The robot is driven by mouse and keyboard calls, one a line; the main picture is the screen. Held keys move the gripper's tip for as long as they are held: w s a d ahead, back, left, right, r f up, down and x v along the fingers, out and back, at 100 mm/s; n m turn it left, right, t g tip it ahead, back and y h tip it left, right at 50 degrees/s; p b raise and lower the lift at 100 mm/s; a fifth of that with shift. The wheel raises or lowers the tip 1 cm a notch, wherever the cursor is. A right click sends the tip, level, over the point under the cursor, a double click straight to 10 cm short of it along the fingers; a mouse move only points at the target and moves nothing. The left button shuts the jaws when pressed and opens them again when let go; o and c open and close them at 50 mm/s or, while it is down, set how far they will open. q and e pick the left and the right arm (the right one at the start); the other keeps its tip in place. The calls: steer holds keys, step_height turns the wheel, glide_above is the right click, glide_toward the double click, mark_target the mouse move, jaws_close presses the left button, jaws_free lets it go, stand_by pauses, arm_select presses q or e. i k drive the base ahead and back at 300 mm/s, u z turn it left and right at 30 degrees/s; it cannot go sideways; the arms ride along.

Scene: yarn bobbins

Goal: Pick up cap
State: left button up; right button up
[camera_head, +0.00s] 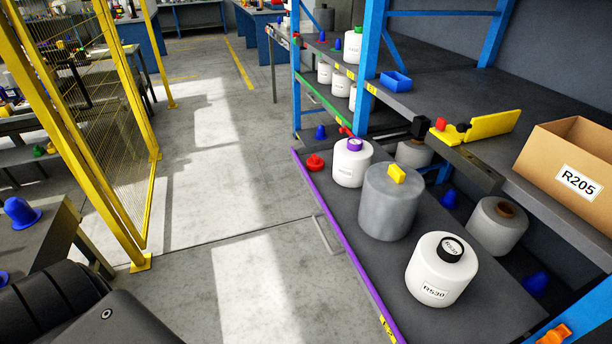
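Several caps show on the rack's low pulled-out shelf (332,225), which has a purple front edge. A red cap (315,163) lies at its far left corner. A purple cap (355,145) sits on a white bobbin (349,171). A black cap (449,250) tops the white bobbin labelled R530 (436,290). A yellow piece (396,174) rests on a grey bobbin (387,208). Blue caps (536,284) stand at the shelf's back. I cannot tell which cap the task means. Neither of my grippers shows.
The upper shelf holds a cardboard box labelled R205 (540,150), a yellow bracket-like piece (490,125) and a blue bin (396,81). Blue rack posts (371,50) rise beside the shelves. A yellow mesh fence (110,130) stands left. The floor between (225,160) is clear.

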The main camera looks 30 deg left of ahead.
mark_target(315, 163)
steer(key=k, duration=0.75)
steer(key=u, duration=0.55)
steer(key=i, duration=1.45)
steer(key=z, duration=0.6)
